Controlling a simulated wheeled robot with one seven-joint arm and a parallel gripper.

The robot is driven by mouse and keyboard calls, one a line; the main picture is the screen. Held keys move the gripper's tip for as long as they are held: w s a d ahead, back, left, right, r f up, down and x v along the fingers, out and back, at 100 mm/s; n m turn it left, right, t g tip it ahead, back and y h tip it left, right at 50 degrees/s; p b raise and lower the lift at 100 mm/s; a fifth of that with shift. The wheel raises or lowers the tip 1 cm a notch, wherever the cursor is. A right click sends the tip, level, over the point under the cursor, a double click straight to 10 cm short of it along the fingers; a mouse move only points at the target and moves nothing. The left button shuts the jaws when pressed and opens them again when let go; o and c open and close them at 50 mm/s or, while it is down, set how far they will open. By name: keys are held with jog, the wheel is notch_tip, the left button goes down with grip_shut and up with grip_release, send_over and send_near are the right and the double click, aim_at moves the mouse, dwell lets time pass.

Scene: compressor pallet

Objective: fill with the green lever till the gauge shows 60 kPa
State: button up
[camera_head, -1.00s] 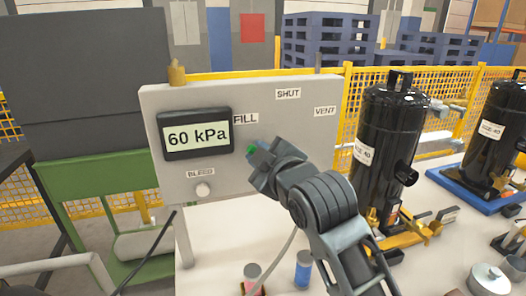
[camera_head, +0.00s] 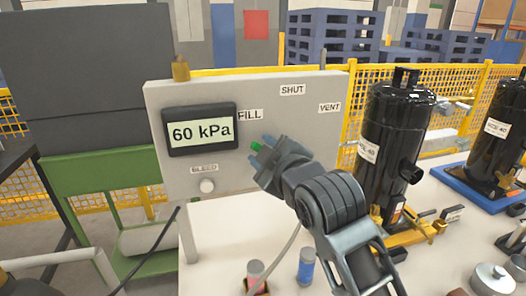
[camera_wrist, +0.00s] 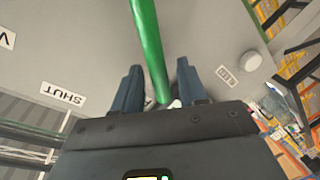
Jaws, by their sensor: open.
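The grey panel (camera_head: 300,100) carries a gauge (camera_head: 201,130) that reads 60 kPa. The panel is marked FILL, SHUT, VENT and BLEED. The green lever (camera_head: 256,147) shows only as a small green tip near the FILL mark; my gripper hides the rest. In the wrist view the green lever (camera_wrist: 148,45) runs down between the two fingers. My gripper (camera_head: 264,160) is at the panel, and in the wrist view (camera_wrist: 158,85) its fingers stand apart on either side of the lever, with gaps visible.
A white BLEED knob (camera_head: 207,186) sits low on the panel. Black compressors (camera_head: 390,140) stand to the right. A red can (camera_head: 256,277) and a blue can (camera_head: 305,268) stand on the white table below the panel. A yellow fence (camera_head: 450,100) runs behind.

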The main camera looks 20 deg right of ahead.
jog(key=a+v, duration=0.1)
jog(key=v, duration=0.6)
jog(key=shift+d+b, duration=0.35)
jog(key=shift+d, duration=0.15)
jog(key=shift+s+f, duration=0.1)
